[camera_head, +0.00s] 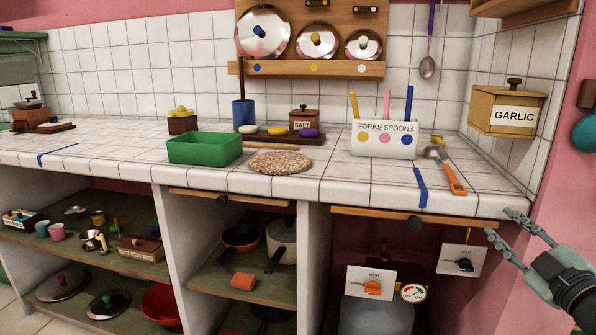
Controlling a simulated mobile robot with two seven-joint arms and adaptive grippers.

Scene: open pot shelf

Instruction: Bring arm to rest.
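My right gripper (503,227) shows at the lower right of the head view. Its two grey fingers are spread apart, with nothing between them. It is in front of the counter's right end, beside the pink wall and apart from the counter edge. My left gripper is out of the frame. The white tiled counter (330,185) runs across the view. Below it is an open shelf (205,268) holding a pot (281,243) and a pan (240,238).
A green bin (205,148), a round cork mat (280,161), a forks-and-spoons holder (385,140) and an orange-handled tool (453,180) lie on the counter. A garlic box (508,110) is on the right wall. A switch panel (461,260) is left of my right gripper.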

